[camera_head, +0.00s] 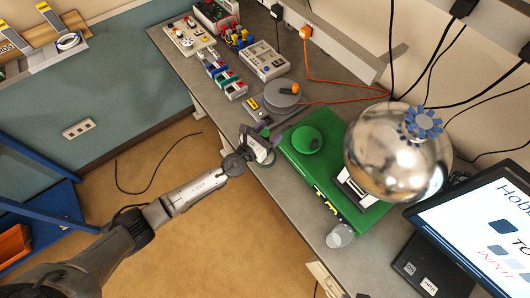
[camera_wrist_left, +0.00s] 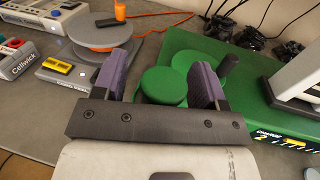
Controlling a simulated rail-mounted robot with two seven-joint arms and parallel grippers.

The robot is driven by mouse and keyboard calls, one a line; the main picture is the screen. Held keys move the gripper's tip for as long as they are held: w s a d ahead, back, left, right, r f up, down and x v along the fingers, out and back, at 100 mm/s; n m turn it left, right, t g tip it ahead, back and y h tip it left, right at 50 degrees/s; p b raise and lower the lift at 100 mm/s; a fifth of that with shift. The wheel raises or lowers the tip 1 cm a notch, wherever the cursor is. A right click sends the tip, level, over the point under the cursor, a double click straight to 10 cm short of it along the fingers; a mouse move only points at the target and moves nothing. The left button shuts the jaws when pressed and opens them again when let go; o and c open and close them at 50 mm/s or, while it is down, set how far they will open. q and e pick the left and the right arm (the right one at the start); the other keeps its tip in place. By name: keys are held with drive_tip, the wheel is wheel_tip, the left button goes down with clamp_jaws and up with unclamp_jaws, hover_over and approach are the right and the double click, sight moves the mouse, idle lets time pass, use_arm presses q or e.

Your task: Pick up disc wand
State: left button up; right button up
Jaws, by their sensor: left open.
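My left gripper (camera_head: 262,145) is open at the near edge of the bench, left of the green box. In the left wrist view its two purple-padded fingers (camera_wrist_left: 162,80) stand apart. A small green disc (camera_wrist_left: 163,87) shows between them; it also shows by the fingertips in the head view (camera_head: 265,132). Contact with the fingers cannot be made out. A larger round green disc (camera_head: 304,139) with a dark knob or handle (camera_head: 314,144) lies on the green box; both show behind the fingers in the wrist view. Which disc belongs to the disc wand is unclear. My right gripper is not in view.
A grey turntable (camera_head: 283,95) stands behind the gripper, with several small modules (camera_head: 222,72) farther left. A clear cup (camera_head: 339,236) and a monitor (camera_head: 480,240) are at right.

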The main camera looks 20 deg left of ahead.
use_arm(q)
drive_tip(key=shift+c, duration=0.4)
clamp_jaws()
